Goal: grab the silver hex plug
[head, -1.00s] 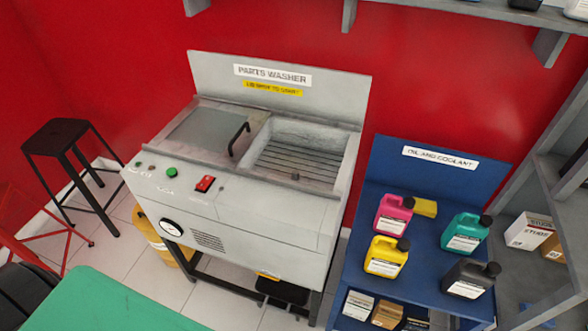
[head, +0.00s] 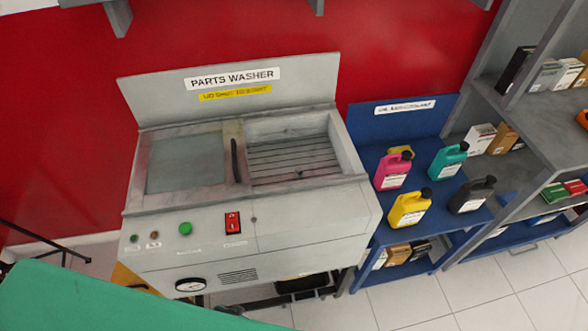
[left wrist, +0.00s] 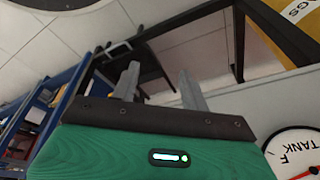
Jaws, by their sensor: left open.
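I cannot make out a silver hex plug in any view. The grey parts washer (head: 300,225) stands against the red wall in the head view, its ribbed basin (head: 290,160) open at right and a flat panel at left. A tiny dark spot lies in the basin, too small to identify. My left gripper (left wrist: 158,82) shows in the left wrist view, its two grey fingers apart with nothing between them. A round gauge (left wrist: 298,155) is near it at lower right. My left gripper is not visible in the head view, and my right gripper is in neither view.
A blue oil and coolant stand (head: 366,195) with pink, teal, yellow and black bottles is right of the washer. Grey shelves (head: 545,130) with boxes stand at far right. A green surface (head: 90,300) fills the lower left. Tiled floor (head: 480,290) is clear at lower right.

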